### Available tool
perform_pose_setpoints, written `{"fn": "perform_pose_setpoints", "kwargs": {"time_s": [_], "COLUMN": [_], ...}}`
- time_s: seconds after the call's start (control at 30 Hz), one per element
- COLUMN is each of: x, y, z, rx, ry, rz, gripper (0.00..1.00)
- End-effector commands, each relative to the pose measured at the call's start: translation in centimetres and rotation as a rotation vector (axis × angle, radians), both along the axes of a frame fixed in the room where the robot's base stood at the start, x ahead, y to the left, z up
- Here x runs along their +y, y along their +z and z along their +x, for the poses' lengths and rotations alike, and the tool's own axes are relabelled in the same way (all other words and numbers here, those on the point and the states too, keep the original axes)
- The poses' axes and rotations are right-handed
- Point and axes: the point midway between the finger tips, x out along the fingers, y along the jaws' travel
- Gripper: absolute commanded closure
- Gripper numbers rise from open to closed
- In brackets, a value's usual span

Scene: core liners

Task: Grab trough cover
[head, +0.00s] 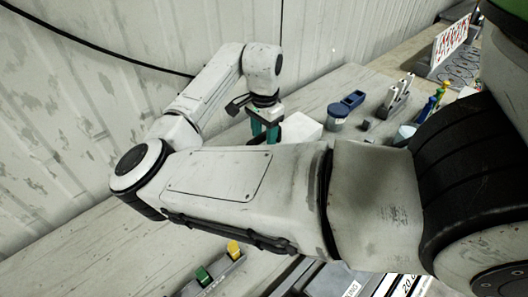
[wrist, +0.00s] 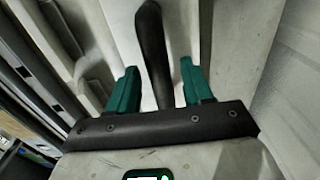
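My gripper (wrist: 160,88) has two teal fingers spread apart and shows open in the wrist view. A dark curved handle (wrist: 153,45) lies in the gap between the fingers, with space visible on both sides. The handle lies over a pale panel (wrist: 222,45), which looks like the trough cover; I cannot tell for certain. In the head view my gripper (head: 265,133) points down beyond my own arm, left of a white block (head: 300,127). My forearm hides what lies below the fingertips there.
A blue-lidded jar (head: 338,117), a blue tray (head: 354,98) and a rack of upright tools (head: 397,97) stand on the bench right of my gripper. Green and yellow pieces (head: 219,262) sit at the lower front. The corrugated wall (head: 90,110) is close behind my arm.

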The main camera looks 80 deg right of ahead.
Motion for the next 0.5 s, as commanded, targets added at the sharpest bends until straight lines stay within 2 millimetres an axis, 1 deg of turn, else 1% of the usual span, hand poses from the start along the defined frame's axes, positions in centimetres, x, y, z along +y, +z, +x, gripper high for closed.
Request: {"fn": "perform_pose_setpoints", "kwargs": {"time_s": [0.03,0.07,0.5], "x": [-0.01,-0.01,-0.01], "y": [0.02,0.02,0.06], "z": [0.01,0.00,0.00], "rx": [0.000,0.000,-0.001], "ry": [0.000,0.000,0.000], "rz": [0.000,0.000,-0.001], "gripper": [0.55,0.58,1.00]}}
